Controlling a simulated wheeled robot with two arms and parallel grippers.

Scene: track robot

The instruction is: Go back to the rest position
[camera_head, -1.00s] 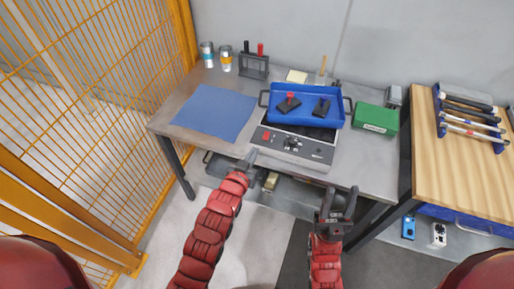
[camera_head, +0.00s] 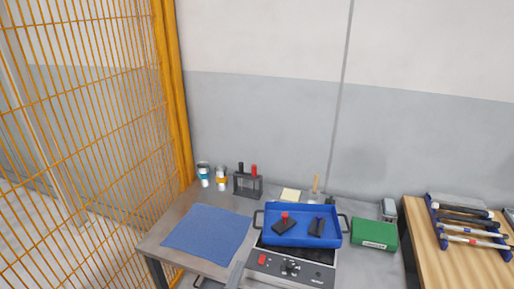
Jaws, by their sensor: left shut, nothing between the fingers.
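Only the grey fingertip end of my left gripper (camera_head: 235,275) shows, at the bottom edge of the head view. It is shut and holds nothing I can see. It sits just left of the front of the grey control unit (camera_head: 316,280), in front of the table's blue mat (camera_head: 208,233); I cannot tell whether it touches anything. The rest of my left arm is below the picture. My right gripper and arm are out of view.
A blue tray (camera_head: 330,239) with two dark pieces rests on the control unit. A green box (camera_head: 374,234), two cans, and a dark holder (camera_head: 248,186) stand on the grey table. An orange mesh fence (camera_head: 100,130) is left, a wooden bench (camera_head: 465,265) right.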

